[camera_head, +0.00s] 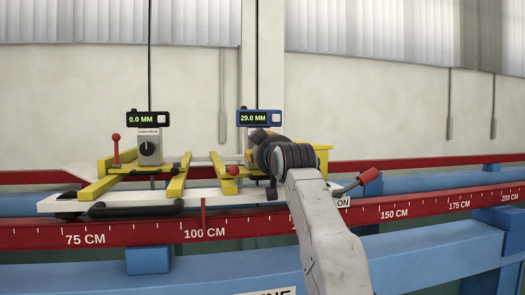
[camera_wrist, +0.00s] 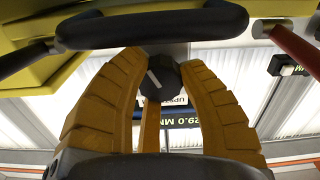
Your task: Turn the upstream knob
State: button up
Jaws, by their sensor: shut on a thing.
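The upstream knob (camera_wrist: 161,78) is a dark round knob with a white pointer line, seen in the wrist view. My gripper (camera_wrist: 160,66) has its two tan, ridged fingers closed on either side of it. Behind it, part of an upside-down label beginning "UPST" (camera_wrist: 178,101) and a 29.0 MM display (camera_wrist: 180,121) show. In the head view the blue-framed display (camera_head: 259,117) reads 29.0 MM; my dark wrist hides the knob and my fingertips there.
A second gauge (camera_head: 140,118) at left reads 0.0 MM, with its own black knob (camera_head: 150,147). Yellow bars and a red-balled lever (camera_head: 116,140) stand on the white carriage (camera_head: 55,203). A red scale rail (camera_head: 130,233) runs along the front. A red-handled lever (camera_head: 368,177) sits right of my arm.

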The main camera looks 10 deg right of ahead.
jog(key=n, duration=0.2)
jog(key=n+p, duration=0.1)
jog(key=n, duration=0.1)
jog(key=shift+s+a+r, duration=0.1)
jog(key=shift+r, duration=0.3)
jog(key=n+p, duration=0.2)
jog(key=n, duration=0.2)
jog(key=n+p, duration=0.1)
jog(key=n, duration=0.5)
jog(key=shift+f+p, duration=0.2)
jog(key=shift+p, duration=0.15)
jog(key=n, duration=0.4)
jog(key=shift+f+n, duration=0.1)
jog(key=shift+n, duration=0.3)
jog(key=n, duration=0.3)
jog(key=shift+f+n, duration=0.1)
jog(key=shift+n, duration=0.2)
jog(key=n, duration=0.4)
jog(key=shift+f+n, duration=0.15)
jog(key=shift+n, duration=1.15)
jog(key=shift+w+f, duration=0.2)
